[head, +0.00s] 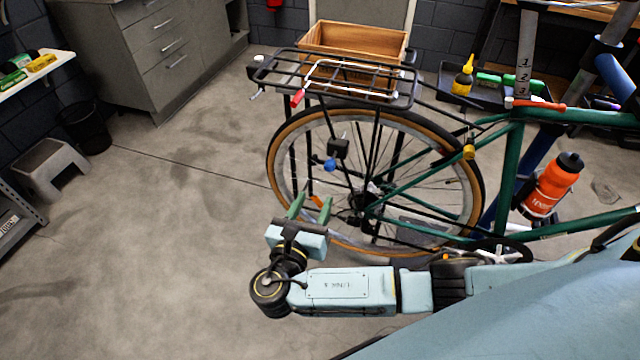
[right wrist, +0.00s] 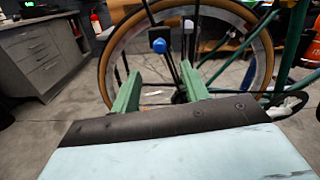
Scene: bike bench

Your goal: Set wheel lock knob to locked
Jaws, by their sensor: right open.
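A round blue knob (head: 330,165) sits on a small black block (head: 338,148) beside the spokes of the bike's rear wheel (head: 274,160). It is likely the wheel lock knob; its locked or unlocked setting cannot be read. In the right wrist view the blue knob (right wrist: 159,45) appears ahead of and above the gap between the fingers. My right gripper (head: 311,204) is open and empty, with its green fingers apart, below and short of the knob in the head view. The fingers also show in the right wrist view (right wrist: 160,82). My left gripper is not in view.
A black rear rack (head: 340,80) with a red-tipped lever (head: 297,98) overhangs the wheel. A wooden crate (head: 380,40) stands behind. An orange bottle (head: 551,185) is on the green frame. Grey drawers (head: 165,60) stand back left. The floor left of the wheel is clear.

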